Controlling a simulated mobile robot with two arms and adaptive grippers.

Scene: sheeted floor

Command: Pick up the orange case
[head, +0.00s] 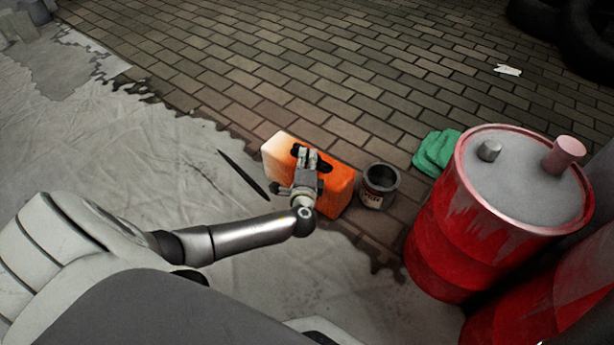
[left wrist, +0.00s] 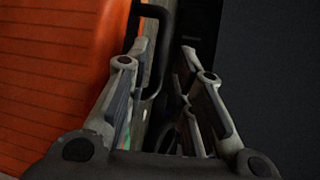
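The orange case (head: 339,186) stands on the floor in the middle of the head view, where the sheet meets the bricks. Its black handle is partly hidden by my left gripper (head: 307,158), which is over the top of the case. In the left wrist view the orange side of the case (left wrist: 55,70) fills the left. The black handle (left wrist: 164,35) shows between the two fingertips of my left gripper (left wrist: 166,50). The fingers are apart, with a gap to the right of the handle. I cannot tell whether the left finger touches it. My right gripper is not in view.
An open can (head: 379,188) stands just right of the case. Farther right are a green cloth (head: 437,151) and red barrels (head: 490,210). A thin dark object (head: 243,174) lies on the sheet left of the case. The brick floor behind is mostly clear.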

